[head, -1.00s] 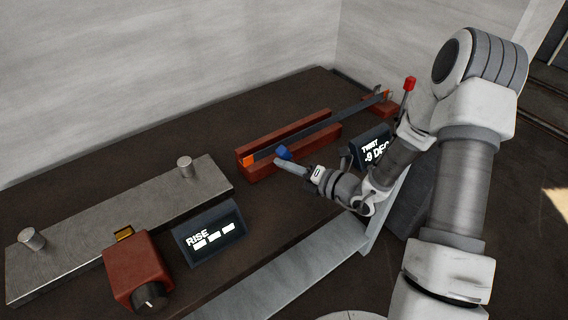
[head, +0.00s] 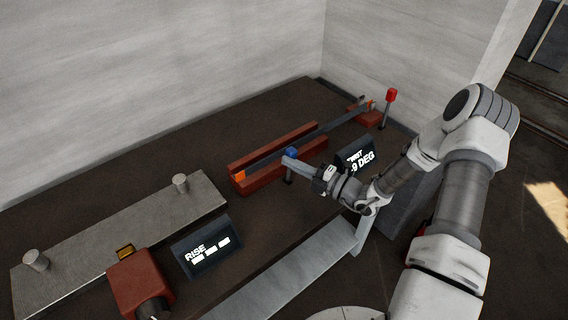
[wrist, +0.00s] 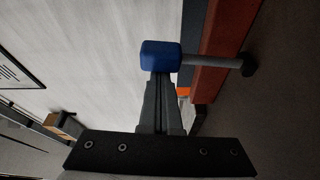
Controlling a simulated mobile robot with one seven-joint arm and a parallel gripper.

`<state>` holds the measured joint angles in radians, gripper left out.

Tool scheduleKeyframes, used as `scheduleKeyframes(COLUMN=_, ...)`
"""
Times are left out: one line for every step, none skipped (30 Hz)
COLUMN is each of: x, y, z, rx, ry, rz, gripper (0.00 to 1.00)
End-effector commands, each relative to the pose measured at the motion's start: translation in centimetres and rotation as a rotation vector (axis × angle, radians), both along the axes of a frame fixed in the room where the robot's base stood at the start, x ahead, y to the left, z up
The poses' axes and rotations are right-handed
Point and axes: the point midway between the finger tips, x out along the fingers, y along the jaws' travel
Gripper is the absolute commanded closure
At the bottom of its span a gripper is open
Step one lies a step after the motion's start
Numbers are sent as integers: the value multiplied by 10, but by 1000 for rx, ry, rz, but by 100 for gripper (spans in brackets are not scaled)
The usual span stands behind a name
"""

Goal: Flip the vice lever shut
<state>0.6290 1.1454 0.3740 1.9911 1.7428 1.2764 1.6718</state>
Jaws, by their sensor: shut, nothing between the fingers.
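A long red vice (head: 262,178) with two jaws lies on the bench, with a grey bar (head: 340,121) along it. A lever with a blue knob (head: 291,153) stands roughly upright at its near side. In the wrist view the blue knob (wrist: 161,56) and its grey stem (wrist: 212,62) run to a dark pivot beside the red jaw (wrist: 222,45). My gripper (head: 287,161) is shut and empty, its fingertips at the knob. In the wrist view the fingers (wrist: 159,82) end right against or just behind the knob; contact cannot be told.
A red-knobbed lever (head: 391,96) stands at the far right end of the vice. A TWIST display (head: 357,157) stands close to my wrist. A RISE display (head: 207,247), a red block (head: 139,283) and a steel plate (head: 115,232) with pegs are at left.

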Motion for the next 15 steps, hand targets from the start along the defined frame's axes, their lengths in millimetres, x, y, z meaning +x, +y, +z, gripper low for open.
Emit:
scheduleKeyframes(x=4, y=-6, z=1, rx=37, ry=24, rz=-6, gripper=100)
scheduleKeyframes(x=5, y=-8, z=1, rx=59, ry=39, rz=-5, gripper=100)
scheduleKeyframes(x=7, y=-11, z=0, rx=87, ry=58, rz=-6, gripper=100)
scheduleKeyframes(x=9, y=-13, z=0, rx=108, ry=72, rz=-6, gripper=100)
scheduleKeyframes(x=10, y=-15, z=0, rx=128, ry=84, rz=-5, gripper=100)
scheduleKeyframes(x=12, y=-17, z=-1, rx=154, ry=102, rz=-4, gripper=100)
scheduleKeyframes(x=13, y=-19, z=-1, rx=172, ry=114, rz=-5, gripper=100)
scheduleKeyframes(x=14, y=-21, z=-2, rx=190, ry=128, rz=-5, gripper=100)
scheduleKeyframes(x=15, y=-24, z=-2, rx=212, ry=142, rz=-5, gripper=100)
scheduleKeyframes(x=16, y=-25, z=-3, rx=227, ry=152, rz=-4, gripper=100)
scheduleKeyframes(x=17, y=-26, z=-3, rx=242, ry=163, rz=-4, gripper=100)
scheduleKeyframes(x=18, y=-28, z=-4, rx=258, ry=173, rz=-3, gripper=100)
scheduleKeyframes(x=19, y=-29, z=-4, rx=254, ry=170, rz=-3, gripper=100)
scheduleKeyframes(x=20, y=-30, z=-4, rx=253, ry=170, rz=-3, gripper=100)
scheduleKeyframes(x=21, y=-31, z=-4, rx=252, ry=169, rz=-3, gripper=100)
